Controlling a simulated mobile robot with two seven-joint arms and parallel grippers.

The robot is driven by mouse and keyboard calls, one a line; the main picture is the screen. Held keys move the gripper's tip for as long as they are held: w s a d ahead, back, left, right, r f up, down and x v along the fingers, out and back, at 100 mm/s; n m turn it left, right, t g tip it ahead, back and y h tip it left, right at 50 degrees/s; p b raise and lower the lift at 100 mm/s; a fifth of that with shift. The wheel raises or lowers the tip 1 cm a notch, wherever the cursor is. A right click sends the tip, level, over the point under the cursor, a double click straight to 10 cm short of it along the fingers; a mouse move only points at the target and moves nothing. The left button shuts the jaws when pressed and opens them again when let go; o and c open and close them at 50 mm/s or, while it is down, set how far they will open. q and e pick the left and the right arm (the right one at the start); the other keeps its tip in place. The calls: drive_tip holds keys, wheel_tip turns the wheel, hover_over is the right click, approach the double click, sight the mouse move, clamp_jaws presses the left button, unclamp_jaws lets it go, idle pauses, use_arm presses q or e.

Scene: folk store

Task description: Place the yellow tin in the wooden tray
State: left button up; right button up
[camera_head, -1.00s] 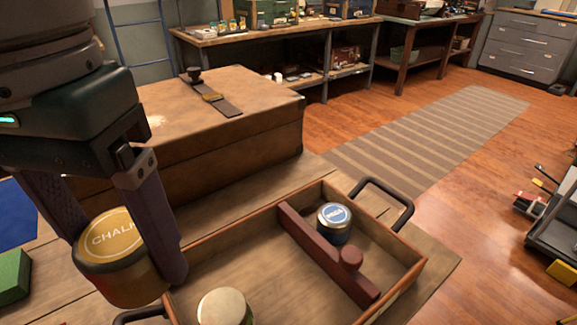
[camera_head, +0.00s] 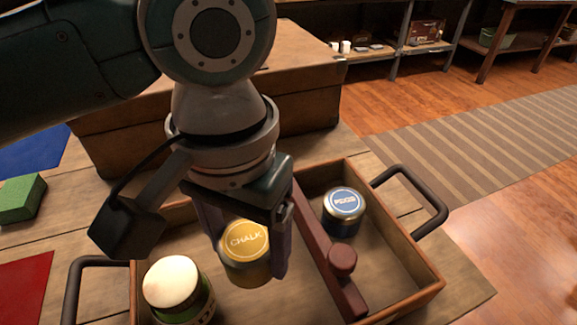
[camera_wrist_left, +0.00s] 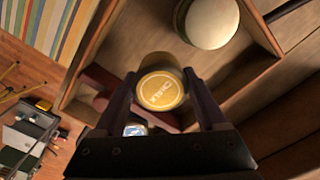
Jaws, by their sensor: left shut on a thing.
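The yellow tin (camera_head: 245,250), its lid marked CHALK, is between the fingers of my left gripper (camera_head: 246,255), which is shut on it. It is upright over the left compartment of the wooden tray (camera_head: 425,296). Whether its base touches the tray floor I cannot tell. In the left wrist view the yellow tin (camera_wrist_left: 161,90) sits between both fingertips (camera_wrist_left: 165,95), with the tray (camera_wrist_left: 100,50) behind it. My right gripper is not in view.
A tin with a cream lid (camera_head: 172,284) stands in the tray's left front corner. A blue-lidded tin (camera_head: 343,210) is beyond the dark red divider (camera_head: 320,255). Black handles (camera_head: 425,195) stick out at the ends. A large wooden box (camera_head: 120,150) stands behind.

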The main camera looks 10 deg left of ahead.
sight(247, 239)
use_arm(q)
wheel_tip(247, 239, down, 6)
drive_tip(key=shift+r+b, duration=0.15)
drive_tip(key=shift+b, duration=0.6)
drive_tip(key=shift+f, duration=0.3)
drive_tip(key=o, duration=1.4)
wheel_tip(247, 239, up, 12)
drive_tip(key=p, duration=0.3)
drive_tip(key=shift+r, duration=0.15)
